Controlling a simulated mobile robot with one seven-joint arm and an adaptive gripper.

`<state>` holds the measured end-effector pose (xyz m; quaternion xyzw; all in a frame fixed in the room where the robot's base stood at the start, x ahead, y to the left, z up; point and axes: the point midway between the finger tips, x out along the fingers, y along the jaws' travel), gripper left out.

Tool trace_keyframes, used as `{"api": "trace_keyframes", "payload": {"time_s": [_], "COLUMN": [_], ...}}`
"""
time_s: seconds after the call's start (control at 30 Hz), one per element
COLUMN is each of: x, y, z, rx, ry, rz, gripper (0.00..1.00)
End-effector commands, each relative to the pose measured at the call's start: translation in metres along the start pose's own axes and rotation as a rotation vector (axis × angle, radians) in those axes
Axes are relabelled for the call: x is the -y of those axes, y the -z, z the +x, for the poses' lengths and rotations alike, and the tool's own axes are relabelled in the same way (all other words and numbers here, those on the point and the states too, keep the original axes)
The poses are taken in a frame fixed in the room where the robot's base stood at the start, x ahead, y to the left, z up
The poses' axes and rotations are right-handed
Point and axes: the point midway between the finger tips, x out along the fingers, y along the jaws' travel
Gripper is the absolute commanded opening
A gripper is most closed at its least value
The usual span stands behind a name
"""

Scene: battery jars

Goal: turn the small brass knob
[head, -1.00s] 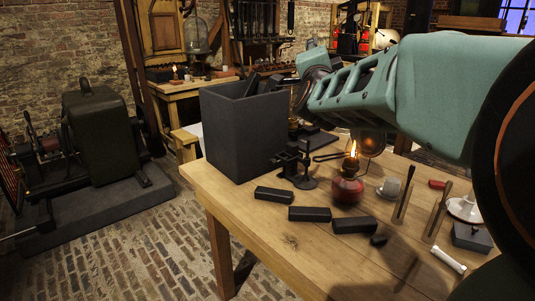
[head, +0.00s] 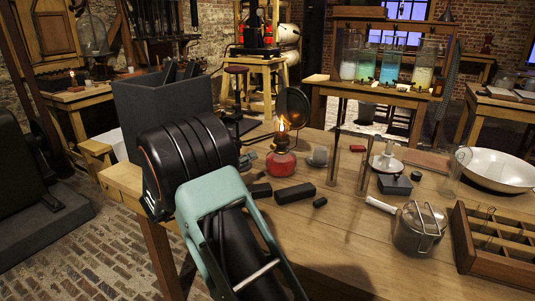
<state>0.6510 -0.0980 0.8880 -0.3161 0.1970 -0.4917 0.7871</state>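A lit oil lamp (head: 281,162) with a red glass base and a brass-coloured burner stands on the wooden workbench (head: 330,225). A round reflector (head: 293,104) is behind its flame. I cannot make out a small brass knob for certain; at this size any knob on the burner is too small to tell. My black and teal arm covers the bench's left front part, to the left of and nearer than the lamp. My gripper is not visible in the head view.
A dark open box (head: 150,105) stands at the bench's left. Dark blocks (head: 295,193), a cup (head: 318,157), upright rods (head: 334,157), a metal pot (head: 418,228) and a compartmented wooden tray (head: 480,262) occupy the bench. Glass jars with coloured liquid (head: 392,64) stand on a table behind.

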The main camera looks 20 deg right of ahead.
Motion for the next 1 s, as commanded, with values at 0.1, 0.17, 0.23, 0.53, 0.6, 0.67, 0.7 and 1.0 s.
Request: {"api": "trace_keyframes", "payload": {"time_s": [0.1,0.17,0.23,0.53,0.6,0.67,0.7,1.0], "x": [0.0,0.001,0.0,0.0,0.0,0.0,0.0,0.001], "y": [0.002,0.003,0.003,0.002,0.002,0.001,0.001,0.001], "z": [0.013,0.024,0.037,0.089,0.096,0.101,0.103,0.105], "rx": [-0.006,-0.006,-0.005,-0.003,-0.002,-0.001,-0.001,-0.001], "ry": [0.005,0.006,0.005,0.002,0.002,0.001,0.001,0.001], "rz": [0.005,0.004,0.003,0.002,0.002,0.001,0.001,0.0], "gripper": [0.33,0.33,0.33,0.33,0.33,0.33,0.33,0.33]}}
